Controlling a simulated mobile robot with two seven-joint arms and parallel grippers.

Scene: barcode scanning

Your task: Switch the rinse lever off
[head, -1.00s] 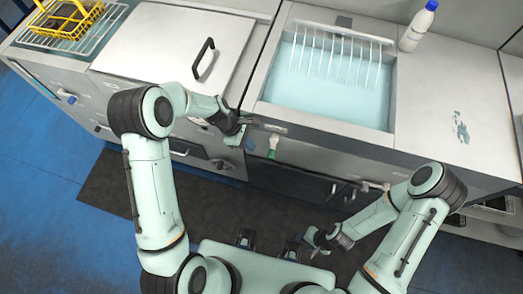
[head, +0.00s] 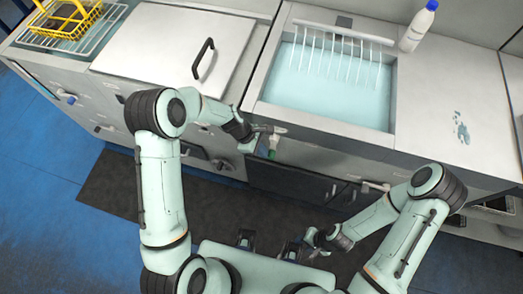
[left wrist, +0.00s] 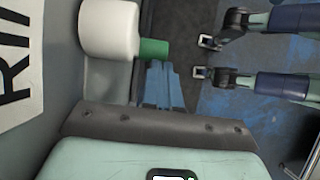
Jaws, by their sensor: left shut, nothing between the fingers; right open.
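The rinse lever (head: 273,147) sticks out from the front of the sink unit, with a green tip pointing downward in the head view. In the left wrist view it is a white cylinder (left wrist: 108,28) with a green end (left wrist: 154,48), beside a label reading "RI", partly cut off. My left gripper (head: 258,133) is shut and empty beside the lever. In the left wrist view its blue-grey fingers (left wrist: 161,80) are right next to the green end; I cannot tell whether they touch. My right gripper (head: 314,240) is open and empty, low and away from the counter.
The sink (head: 325,85) holds light blue water, with thin white streaks below a bar across it. A white bottle with a blue cap (head: 418,27) stands behind right. A handled lid (head: 165,45) and a yellow rack (head: 68,18) lie left. A dark mat covers the floor in front.

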